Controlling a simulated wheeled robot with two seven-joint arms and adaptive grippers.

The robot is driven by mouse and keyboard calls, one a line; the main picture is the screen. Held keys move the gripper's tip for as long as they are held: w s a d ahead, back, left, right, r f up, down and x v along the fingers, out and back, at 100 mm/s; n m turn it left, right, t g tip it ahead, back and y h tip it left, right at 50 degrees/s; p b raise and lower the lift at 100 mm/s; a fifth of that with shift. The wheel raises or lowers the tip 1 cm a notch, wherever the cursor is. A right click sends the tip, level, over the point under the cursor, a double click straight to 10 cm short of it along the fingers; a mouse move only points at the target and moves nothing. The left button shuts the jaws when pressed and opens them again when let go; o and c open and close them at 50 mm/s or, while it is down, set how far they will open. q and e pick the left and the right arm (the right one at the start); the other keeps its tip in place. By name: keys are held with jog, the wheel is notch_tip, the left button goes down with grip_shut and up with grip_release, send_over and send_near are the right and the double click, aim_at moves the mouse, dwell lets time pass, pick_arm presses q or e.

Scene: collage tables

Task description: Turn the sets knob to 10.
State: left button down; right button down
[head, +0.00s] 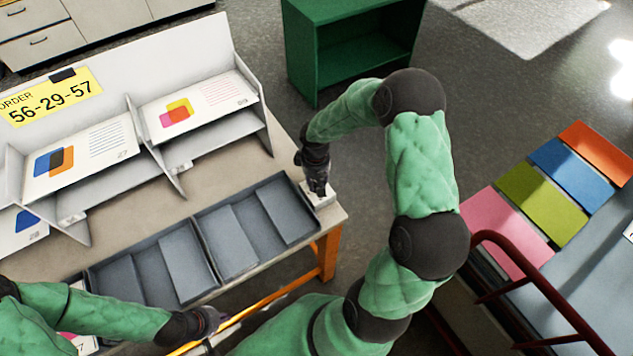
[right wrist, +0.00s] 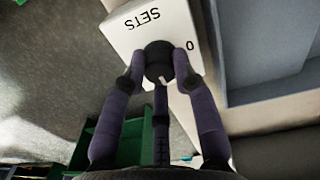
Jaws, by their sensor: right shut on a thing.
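The sets knob (right wrist: 158,60) is a dark round knob on a white box marked SETS (right wrist: 150,25), seen upside down in the right wrist view. A 0 shows beside the knob, and a small pale mark shows on the knob's lower edge. My right gripper (right wrist: 160,65) is shut on the knob, fingers around its sides. In the head view the white box (head: 324,199) sits at the table's right corner, with my right gripper (head: 318,192) over it and hiding the knob. My left gripper (head: 212,322) is at the table's front edge; its fingers are too unclear to read.
Grey trays (head: 272,212) lie along the table's front, left of the box. A white rack (head: 190,150) with printed sheets and a yellow order card (head: 50,97) stands behind. A green cabinet (head: 350,55) is beyond. A cart with coloured sheets (head: 540,203) is at right.

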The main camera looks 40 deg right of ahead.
aim_at(316, 184)
jog(key=shift+s, duration=0.1)
jog(key=c, duration=1)
grip_release()
jog(key=shift+r, duration=0.1)
jog(key=shift+r, duration=0.3)
jog(key=r, duration=1.1)
jog(key=shift+a+r, duration=0.1)
jog(key=shift+a, duration=0.1)
